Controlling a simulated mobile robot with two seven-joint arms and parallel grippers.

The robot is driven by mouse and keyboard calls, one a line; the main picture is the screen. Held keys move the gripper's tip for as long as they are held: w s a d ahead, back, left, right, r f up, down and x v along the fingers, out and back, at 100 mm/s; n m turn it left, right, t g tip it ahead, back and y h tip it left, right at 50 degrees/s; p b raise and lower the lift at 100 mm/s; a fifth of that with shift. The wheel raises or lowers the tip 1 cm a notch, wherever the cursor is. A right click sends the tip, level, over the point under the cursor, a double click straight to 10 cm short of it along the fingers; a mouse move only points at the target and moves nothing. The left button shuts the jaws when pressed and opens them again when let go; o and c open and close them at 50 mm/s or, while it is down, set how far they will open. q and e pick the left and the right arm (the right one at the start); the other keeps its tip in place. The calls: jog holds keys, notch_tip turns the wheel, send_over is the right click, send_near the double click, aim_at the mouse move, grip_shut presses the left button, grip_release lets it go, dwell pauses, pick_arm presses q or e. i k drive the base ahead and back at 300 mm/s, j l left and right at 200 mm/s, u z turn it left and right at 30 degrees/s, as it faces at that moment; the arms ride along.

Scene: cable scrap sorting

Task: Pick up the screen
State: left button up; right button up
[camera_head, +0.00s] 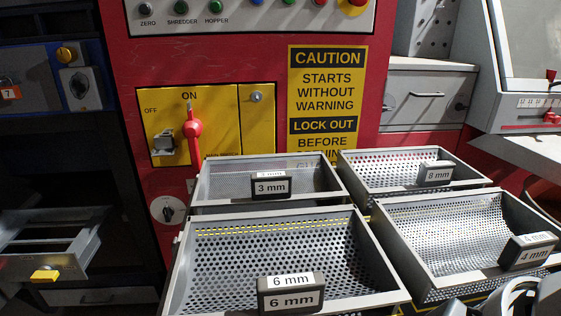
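Several perforated metal screens shaped like open trays stand in front of the red machine. The 6 mm screen (270,248) is front left and the 3 mm screen (225,184) is behind it. The 8 mm screen (385,170) is back right and the 4 mm screen (440,235) is front right. Each has a dark label block with its size. All look empty. The task line does not say which screen is meant. Grey and white rounded parts at the bottom right corner look like my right arm; no fingers show there. My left gripper is out of view.
The red machine carries a yellow main switch panel (245,125) with a red lever (193,135) and a caution sign (327,95). A metal drawer frame (50,238) sticks out at left. A grey drawer cabinet (428,94) and a slanted grey unit stand at right.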

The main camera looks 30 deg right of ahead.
aim_at(366, 173)
jog(key=z, duration=1.8)
jog(key=l+u, duration=0.1)
jog(key=u, duration=2.3)
jog(key=z, duration=2.3)
